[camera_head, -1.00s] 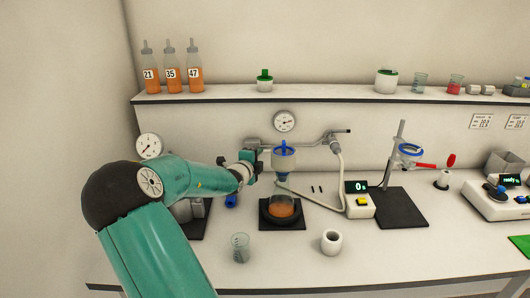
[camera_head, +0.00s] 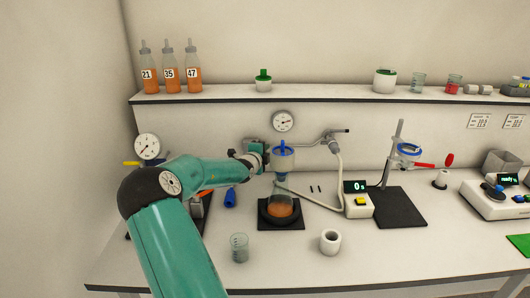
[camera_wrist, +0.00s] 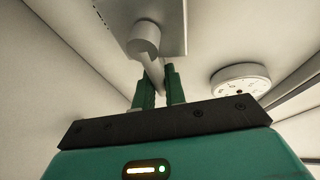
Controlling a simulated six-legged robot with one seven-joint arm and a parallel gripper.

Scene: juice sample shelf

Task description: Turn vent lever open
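The vent lever (camera_wrist: 153,72) shows in the wrist view as a pale bar running from a round hub (camera_wrist: 143,40) on a wall plate down between my fingers. My gripper (camera_wrist: 159,82) has its two green fingers close together, one on each side of the bar. They appear shut on it. In the head view my gripper (camera_head: 265,152) is at the valve block (camera_head: 251,142) on the back wall, left of the filter funnel. It hides most of the lever there.
A blue-topped funnel (camera_head: 284,161) stands over a flask of orange liquid (camera_head: 280,207), close right of my gripper. A round gauge (camera_head: 283,121) is above. A glass beaker (camera_head: 239,248) and white cup (camera_head: 330,242) stand in front. Shelf (camera_head: 330,93) overhangs behind.

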